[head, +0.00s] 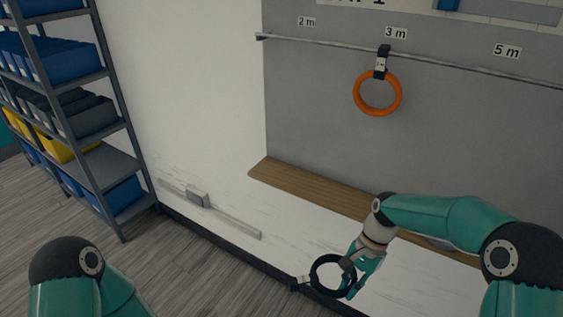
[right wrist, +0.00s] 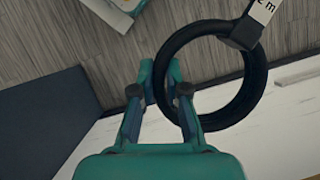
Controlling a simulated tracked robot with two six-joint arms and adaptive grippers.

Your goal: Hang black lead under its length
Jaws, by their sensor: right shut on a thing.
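The black lead (head: 313,276) is a coiled ring with a black strap and a white tag (head: 304,280). In the right wrist view the tag (right wrist: 262,11) seems to read 2 m, partly cut off. My right gripper (head: 348,277) is shut on the ring's side, low in front of the wall and below the wooden ledge. The ring (right wrist: 262,80) also shows between its fingers in the right wrist view. The metal rail (head: 330,46) runs under the length labels 2 m (head: 306,21), 3 m (head: 396,33) and 5 m (head: 507,51). My left gripper is out of view.
An orange lead (head: 400,98) hangs from the rail under 3 m. The rail under 2 m and 5 m is bare. A wooden ledge (head: 300,184) juts out below the grey panel. A shelf rack (head: 110,130) with blue, yellow and dark bins stands at the left.

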